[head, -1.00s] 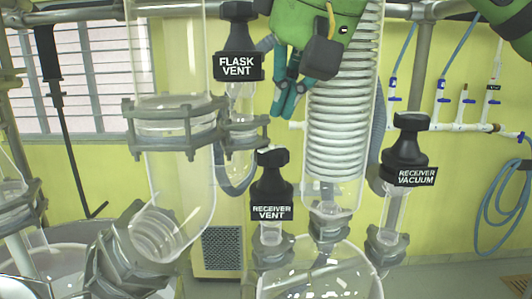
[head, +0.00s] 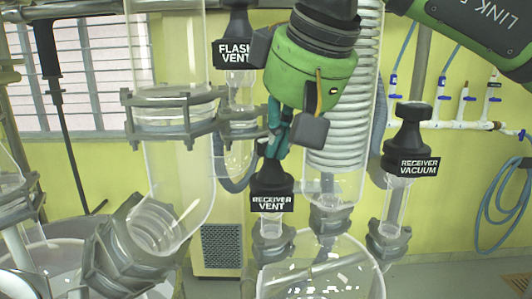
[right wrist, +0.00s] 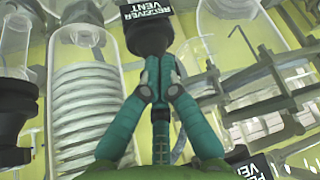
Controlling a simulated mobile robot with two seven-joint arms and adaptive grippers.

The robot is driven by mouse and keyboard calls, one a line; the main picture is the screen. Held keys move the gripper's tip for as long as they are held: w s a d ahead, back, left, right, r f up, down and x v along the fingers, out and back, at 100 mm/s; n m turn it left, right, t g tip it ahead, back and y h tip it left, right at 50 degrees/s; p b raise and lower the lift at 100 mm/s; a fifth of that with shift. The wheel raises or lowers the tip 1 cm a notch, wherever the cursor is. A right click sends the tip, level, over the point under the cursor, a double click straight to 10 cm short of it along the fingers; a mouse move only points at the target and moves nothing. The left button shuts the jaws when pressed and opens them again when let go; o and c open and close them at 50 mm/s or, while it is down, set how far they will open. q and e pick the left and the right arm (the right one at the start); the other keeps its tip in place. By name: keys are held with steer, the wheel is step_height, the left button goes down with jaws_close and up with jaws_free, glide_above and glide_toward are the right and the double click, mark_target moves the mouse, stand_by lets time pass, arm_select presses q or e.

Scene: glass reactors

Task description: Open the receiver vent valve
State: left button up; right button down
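The receiver vent valve (head: 272,190) is a black knob with a white-lettered label, upright on a clear glass neck above the receiver flask (head: 322,275). My right gripper (head: 270,155) comes down from above with its teal fingertips at the top of this knob. In the right wrist view the fingertips (right wrist: 160,68) are drawn together just short of the dark valve body (right wrist: 148,35), with nothing seen held between them. Whether the tips touch the knob I cannot tell. My left gripper is not in view.
The coiled glass condenser (head: 340,150) is just right of my fingers. The receiver vacuum valve (head: 410,150) stands further right. A large glass tube (head: 178,160) is at left.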

steer(key=shift+w+r+p, duration=0.1)
steer(key=shift+p, duration=0.25)
stand_by(0.5)
steer(key=shift+d+r, duration=0.1)
steer(key=shift+d, duration=0.05)
steer(key=shift+w+d+p, duration=0.4)
steer(key=shift+d, duration=0.35)
steer(key=shift+d, duration=0.1)
steer(key=shift+w+d+f, duration=0.2)
steer(key=shift+w+d, duration=0.2)
steer(key=shift+w, duration=0.15)
steer(key=shift+s+d, duration=0.1)
steer(key=shift+d, duration=0.05)
stand_by(0.4)
